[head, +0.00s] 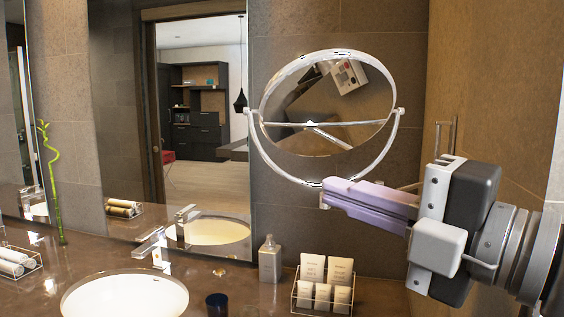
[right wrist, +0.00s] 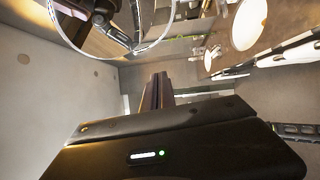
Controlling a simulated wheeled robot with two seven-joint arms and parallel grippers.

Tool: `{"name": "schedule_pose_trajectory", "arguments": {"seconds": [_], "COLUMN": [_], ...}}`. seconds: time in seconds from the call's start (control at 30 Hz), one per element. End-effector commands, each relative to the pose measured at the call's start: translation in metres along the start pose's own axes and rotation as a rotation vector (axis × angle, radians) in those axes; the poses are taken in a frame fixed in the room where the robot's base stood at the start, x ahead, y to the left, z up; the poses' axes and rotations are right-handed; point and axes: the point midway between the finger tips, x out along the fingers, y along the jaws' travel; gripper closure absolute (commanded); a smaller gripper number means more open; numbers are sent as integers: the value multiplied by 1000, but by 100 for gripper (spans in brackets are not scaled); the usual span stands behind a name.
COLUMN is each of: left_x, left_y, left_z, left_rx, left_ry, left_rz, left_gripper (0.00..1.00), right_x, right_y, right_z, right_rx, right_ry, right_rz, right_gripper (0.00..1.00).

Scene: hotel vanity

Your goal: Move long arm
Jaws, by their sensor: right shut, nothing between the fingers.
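A round mirror (head: 330,110) in a white-silver ring stands out from the tiled wall, its face tilted. Its U-shaped yoke (head: 392,150) curves under it. A thin metal arm (head: 408,186) shows in part behind my right gripper, near a wall bracket (head: 445,135); most of it is hidden. My right gripper (head: 330,190) is shut and empty, with its purple-lit fingers just below the yoke's bottom. I cannot tell whether they touch it. In the right wrist view the fingers (right wrist: 157,90) are together, and the mirror's ring (right wrist: 150,45) is above. My left gripper is not in view.
Below on the brown counter are a sink (head: 125,297), a faucet (head: 155,245), a soap bottle (head: 270,260), a rack of toiletry packets (head: 325,285) and a dark cup (head: 217,305). A large wall mirror (head: 120,110) is at left. The brown wall (head: 500,80) bounds the right.

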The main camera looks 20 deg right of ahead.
Motion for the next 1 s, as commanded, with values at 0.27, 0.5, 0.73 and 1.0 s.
{"name": "schedule_pose_trajectory", "arguments": {"seconds": [0.27,0.5,0.73,1.0], "left_x": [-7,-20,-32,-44], "left_y": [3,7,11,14], "left_z": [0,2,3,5], "left_rx": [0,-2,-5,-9], "left_ry": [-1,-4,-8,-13], "left_rz": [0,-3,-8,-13], "left_gripper": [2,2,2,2], "right_x": [18,60,105,125], "right_y": [2,2,3,2], "right_z": [0,0,2,26], "right_rx": [-2,-1,-1,0], "right_ry": [-1,-1,-1,-1], "right_rz": [-2,-6,-4,0], "right_gripper": [100,100,100,100]}}
